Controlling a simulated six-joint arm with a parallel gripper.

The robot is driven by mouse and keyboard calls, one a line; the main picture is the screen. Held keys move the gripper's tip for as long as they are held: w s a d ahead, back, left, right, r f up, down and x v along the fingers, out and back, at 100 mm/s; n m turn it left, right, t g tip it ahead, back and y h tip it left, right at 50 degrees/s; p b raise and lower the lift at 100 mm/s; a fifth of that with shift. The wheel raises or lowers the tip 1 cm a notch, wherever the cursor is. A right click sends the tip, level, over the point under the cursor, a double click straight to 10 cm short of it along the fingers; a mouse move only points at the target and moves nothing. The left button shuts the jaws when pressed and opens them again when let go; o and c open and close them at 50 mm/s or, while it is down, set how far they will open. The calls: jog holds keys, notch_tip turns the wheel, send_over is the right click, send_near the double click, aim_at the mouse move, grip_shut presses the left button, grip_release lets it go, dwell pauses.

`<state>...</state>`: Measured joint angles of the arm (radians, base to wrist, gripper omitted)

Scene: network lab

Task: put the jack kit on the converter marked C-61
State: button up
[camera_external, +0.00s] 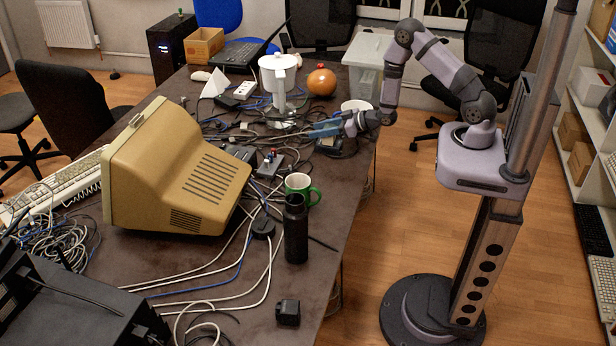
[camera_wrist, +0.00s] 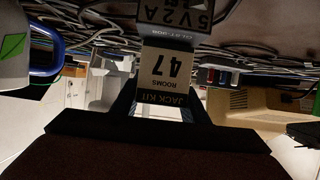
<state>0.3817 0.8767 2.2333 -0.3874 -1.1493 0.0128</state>
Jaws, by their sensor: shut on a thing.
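The jack kit (camera_wrist: 166,70) is a small block with a cream label reading "JACK KIT ROOMS 47", upside down in the wrist view. My gripper (camera_wrist: 160,108) is shut on it, with a dark finger on either side. In the external view my gripper (camera_external: 350,125) is low over the table's right side.
A green mug (camera_external: 299,184), black bottle (camera_external: 295,232) and beige monitor (camera_external: 180,170) stand nearer the camera.

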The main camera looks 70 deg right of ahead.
jog(key=shift+f, duration=0.15)
jog(key=o, duration=1.1)
jog(key=shift+r, duration=0.2)
jog(key=shift+s, duration=0.25)
jog(key=p+v, duration=0.4)
jog(key=v, duration=0.7)
jog(key=shift+s+r+p, duration=0.2)
jog(key=shift+p, duration=0.1)
